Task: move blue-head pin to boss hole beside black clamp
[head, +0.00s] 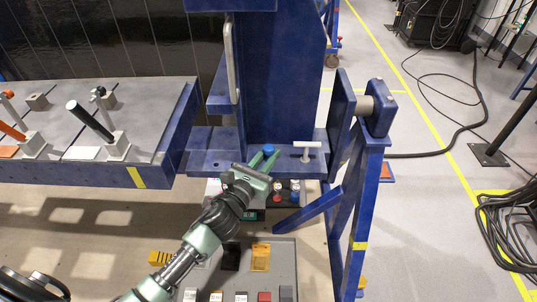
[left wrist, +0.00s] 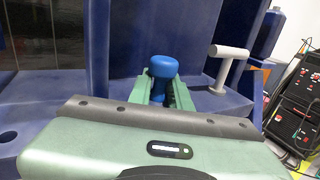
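The blue-head pin (head: 268,149) stands upright at the blue ledge (head: 215,161) of the jig. It also shows in the left wrist view (left wrist: 163,67), head up, with its lower end hidden. My left gripper (head: 263,160) reaches it from the front, with a green finger on each side of the stem below the head. Whether the fingers press on the stem is unclear. The black clamp (head: 90,121), with a long black handle, stands on the grey plate table (head: 150,92) at left. Small grey bosses stand on that table, one just behind this clamp (head: 110,100). My right gripper is out of view.
A white T-handle pin (head: 307,150) stands on the ledge right of the blue pin, also in the wrist view (left wrist: 229,62). An orange clamp (head: 12,130) is at far left. A tall blue column (head: 285,80) rises behind the ledge. A grey tray (head: 275,255) lies below.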

